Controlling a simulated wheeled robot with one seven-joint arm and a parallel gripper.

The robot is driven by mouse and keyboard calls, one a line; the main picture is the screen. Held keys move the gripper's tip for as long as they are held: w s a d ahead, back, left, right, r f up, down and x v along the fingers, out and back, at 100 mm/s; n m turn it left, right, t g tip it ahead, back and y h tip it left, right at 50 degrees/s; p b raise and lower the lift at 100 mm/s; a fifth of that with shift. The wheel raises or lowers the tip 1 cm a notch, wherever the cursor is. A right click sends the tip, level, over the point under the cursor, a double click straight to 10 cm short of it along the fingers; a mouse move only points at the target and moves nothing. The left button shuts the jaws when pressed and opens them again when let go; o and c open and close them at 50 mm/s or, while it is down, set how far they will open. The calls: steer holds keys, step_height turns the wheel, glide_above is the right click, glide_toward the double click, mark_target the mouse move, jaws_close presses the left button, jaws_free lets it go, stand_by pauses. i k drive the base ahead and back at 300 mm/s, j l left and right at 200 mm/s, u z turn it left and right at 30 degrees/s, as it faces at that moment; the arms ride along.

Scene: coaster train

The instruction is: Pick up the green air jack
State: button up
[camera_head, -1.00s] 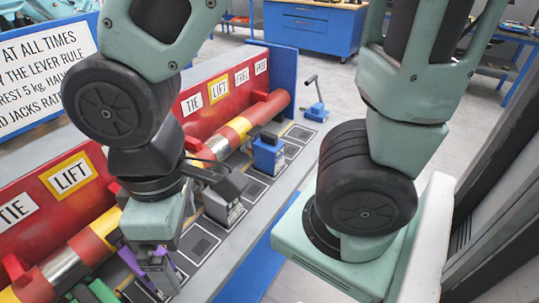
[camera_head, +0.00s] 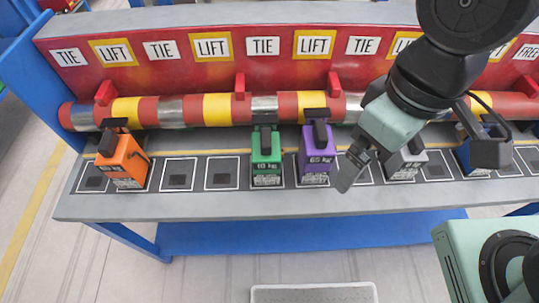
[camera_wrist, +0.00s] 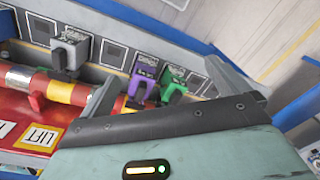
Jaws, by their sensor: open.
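The green air jack (camera_head: 266,158) stands upright on a marked square of the bench, left of the purple jack (camera_head: 317,160). Its label reads 10 kg. In the wrist view the green jack (camera_wrist: 172,84) is small, beside the purple jack (camera_wrist: 142,82), between my gripper's fingers. My gripper (camera_head: 352,168) is open and empty, to the right of the purple jack in the head view. It is apart from the green jack, with the purple jack between them.
An orange jack (camera_head: 123,163) stands at the left, a grey jack (camera_head: 405,163) and a blue jack (camera_head: 476,152) at the right. A striped bar (camera_head: 217,108) runs behind the jacks under TIE and LIFT signs. Squares left of the green jack are empty.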

mark_target(267, 156)
steer(key=j+z, duration=0.15)
steer(key=j, duration=0.3)
steer(key=k+j+z, duration=0.1)
steer(key=j, duration=0.35)
steer(key=j+z, duration=0.15)
steer(key=j, duration=0.3)
steer(key=k+j+z, duration=0.1)
steer(key=j, duration=0.35)
